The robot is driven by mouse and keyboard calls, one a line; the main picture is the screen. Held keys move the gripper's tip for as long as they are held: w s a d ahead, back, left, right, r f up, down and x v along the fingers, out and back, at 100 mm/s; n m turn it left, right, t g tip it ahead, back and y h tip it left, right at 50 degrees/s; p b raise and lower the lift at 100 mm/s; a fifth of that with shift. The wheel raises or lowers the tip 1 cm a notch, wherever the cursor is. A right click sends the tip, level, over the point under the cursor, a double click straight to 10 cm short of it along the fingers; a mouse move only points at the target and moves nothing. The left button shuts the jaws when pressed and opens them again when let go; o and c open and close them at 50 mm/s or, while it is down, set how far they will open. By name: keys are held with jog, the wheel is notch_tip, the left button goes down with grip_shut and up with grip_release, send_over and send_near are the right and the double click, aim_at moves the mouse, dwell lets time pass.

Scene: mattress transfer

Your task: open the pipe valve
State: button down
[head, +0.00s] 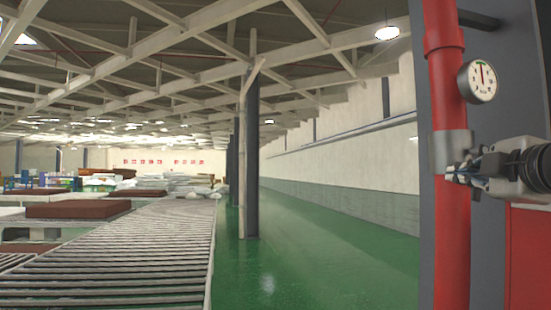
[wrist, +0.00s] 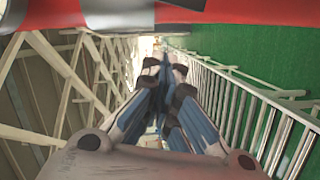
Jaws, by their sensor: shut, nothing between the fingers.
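A red vertical pipe (head: 450,230) stands at the right of the head view, with a silver-grey collar (head: 450,146) around it. A round white gauge (head: 477,82) sits beside the pipe above the collar. My gripper (head: 453,175) comes in from the right, its tips overlapping the lower part of the collar in the picture; I cannot tell whether they touch. In the wrist view the shut, empty gripper (wrist: 167,72) lies below the red pipe (wrist: 215,10) and its grey collar (wrist: 118,14). A separate valve handle is not clearly visible.
A dark grey column (head: 426,200) stands behind the pipe, and a red box (head: 528,255) is at the lower right. A roller conveyor (head: 130,255) with brown mattresses (head: 80,208) runs along the left. The green floor (head: 320,245) between is clear.

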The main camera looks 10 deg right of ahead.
jog(key=w+d+p, duration=0.1)
jog(key=d, duration=0.1)
jog(key=w+d+f+p, duration=0.1)
jog(key=d+p, duration=0.1)
jog(key=shift+w+f, duration=0.1)
jog(key=shift+w, duration=0.3)
jog(key=shift+d, duration=0.15)
